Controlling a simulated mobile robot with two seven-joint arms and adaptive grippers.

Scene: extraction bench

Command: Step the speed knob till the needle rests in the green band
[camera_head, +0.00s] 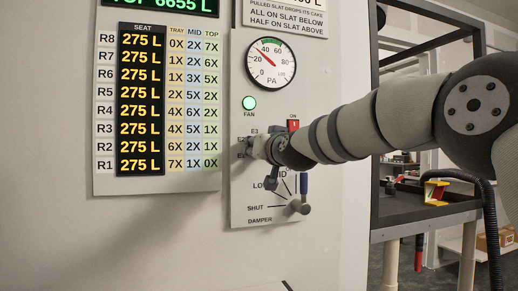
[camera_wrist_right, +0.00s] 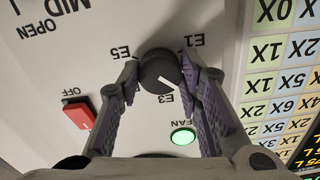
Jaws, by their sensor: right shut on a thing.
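The speed knob (camera_wrist_right: 160,70) is a dark round dial in the wrist view, with labels E1, E3 and E5 around it. Its white mark points to the lower right, beside the E3 label. My right gripper (camera_wrist_right: 163,78) is shut on the knob, one finger on each side. In the head view my right gripper (camera_head: 262,150) reaches the panel from the right and hides most of the knob. The round PA gauge (camera_head: 271,63) has a red needle pointing up-left, between 20 and 40. The green band (camera_head: 272,42) lies along the dial's top, right of the needle. My left gripper is out of view.
A green fan lamp (camera_head: 249,103) is lit below the gauge. A red switch (camera_head: 293,125) sits right of the knob. The damper lever (camera_head: 301,207) with a blue part is close below my gripper. A lit seat board (camera_head: 141,100) is at left. A shelf (camera_head: 405,204) stands at right.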

